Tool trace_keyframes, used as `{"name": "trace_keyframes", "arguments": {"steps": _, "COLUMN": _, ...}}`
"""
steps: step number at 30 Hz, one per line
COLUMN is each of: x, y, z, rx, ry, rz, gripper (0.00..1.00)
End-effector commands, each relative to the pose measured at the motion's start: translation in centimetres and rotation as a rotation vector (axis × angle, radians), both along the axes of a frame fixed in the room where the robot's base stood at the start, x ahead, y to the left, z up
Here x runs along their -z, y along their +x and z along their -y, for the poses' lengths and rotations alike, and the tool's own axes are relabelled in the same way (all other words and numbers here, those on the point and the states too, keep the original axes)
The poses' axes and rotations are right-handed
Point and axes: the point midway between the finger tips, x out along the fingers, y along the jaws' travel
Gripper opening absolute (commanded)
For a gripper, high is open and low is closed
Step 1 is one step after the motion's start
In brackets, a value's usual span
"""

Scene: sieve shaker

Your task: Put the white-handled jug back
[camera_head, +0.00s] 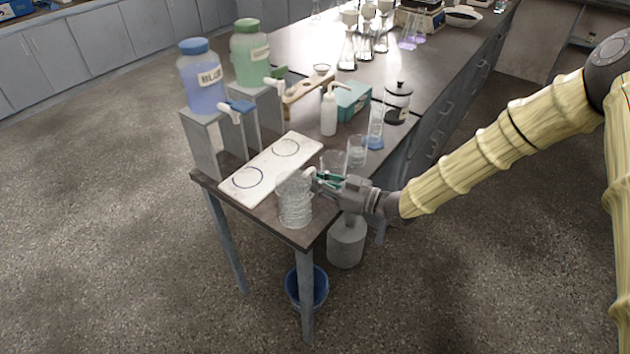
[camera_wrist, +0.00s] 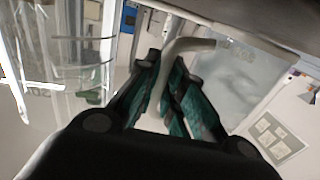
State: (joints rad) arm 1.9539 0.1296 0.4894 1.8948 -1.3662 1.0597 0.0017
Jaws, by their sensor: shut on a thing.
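The white-handled jug (camera_head: 294,204) is a clear ribbed vessel at the front corner of the bench. Its white handle (camera_head: 309,174) faces my gripper (camera_head: 322,178). My gripper is shut on this handle, which also shows as a pale curved bar between the green fingers in the wrist view (camera_wrist: 178,62). The jug looks upright; I cannot tell whether its base touches the bench. A white board (camera_head: 270,170) with two dark circles lies just behind and left of the jug.
Two clear beakers (camera_head: 357,151) stand behind my gripper. A blue-lidded jar (camera_head: 203,85) and a green jar (camera_head: 250,55) with taps stand on raised grey stands at the left. A white squeeze bottle (camera_head: 329,113) is farther back. A blue bucket (camera_head: 307,286) sits below the bench edge.

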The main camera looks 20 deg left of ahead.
Motion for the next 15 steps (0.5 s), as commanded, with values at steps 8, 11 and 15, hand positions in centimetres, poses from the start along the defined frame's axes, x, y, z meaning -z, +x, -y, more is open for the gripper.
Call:
{"name": "trace_keyframes", "arguments": {"steps": 8, "x": 0.18, "y": 0.02, "z": -0.04, "rx": 0.0, "ry": 0.002, "rz": 0.002, "gripper": 0.0}}
{"name": "trace_keyframes", "arguments": {"steps": 11, "x": 0.34, "y": 0.01, "z": -0.04, "rx": -0.001, "ry": 0.002, "rz": 0.001, "gripper": 0.0}}
{"name": "trace_keyframes", "arguments": {"steps": 15, "x": 0.51, "y": 0.0, "z": -0.01, "rx": 0.0, "ry": 0.001, "rz": 0.001, "gripper": 0.19}}
